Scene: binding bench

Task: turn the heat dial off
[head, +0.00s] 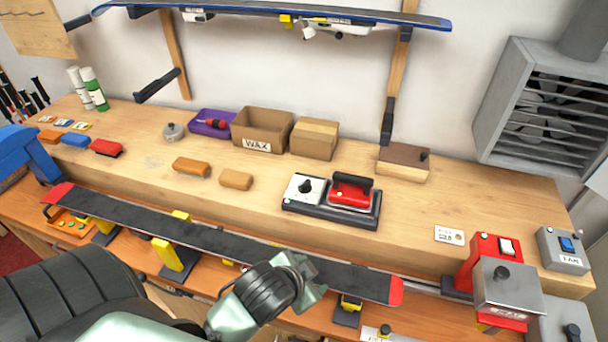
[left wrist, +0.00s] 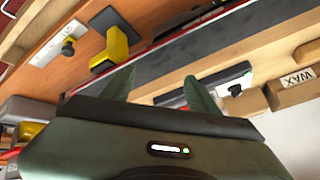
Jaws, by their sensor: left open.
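The heat dial (head: 305,187) is a black knob on a white panel at the left end of a dark iron station (head: 325,212). A green light (head: 288,201) glows at the panel's front left corner. A red iron (head: 351,190) with a black handle rests on the station's right part. My left gripper (head: 313,283) is open and empty, over the ski in front of the station and apart from the dial. In the left wrist view its two fingers (left wrist: 160,92) stand apart. The station's green light (left wrist: 235,90) shows beyond them; the right finger partly hides the station. My right gripper is not in view.
A long black ski (head: 210,239) with red tips lies clamped along the bench front. Wax blocks (head: 236,179), a wax box (head: 262,128) and a brown box (head: 314,138) sit left and behind. A red machine (head: 481,257) stands right. The bench in front of the dial is clear.

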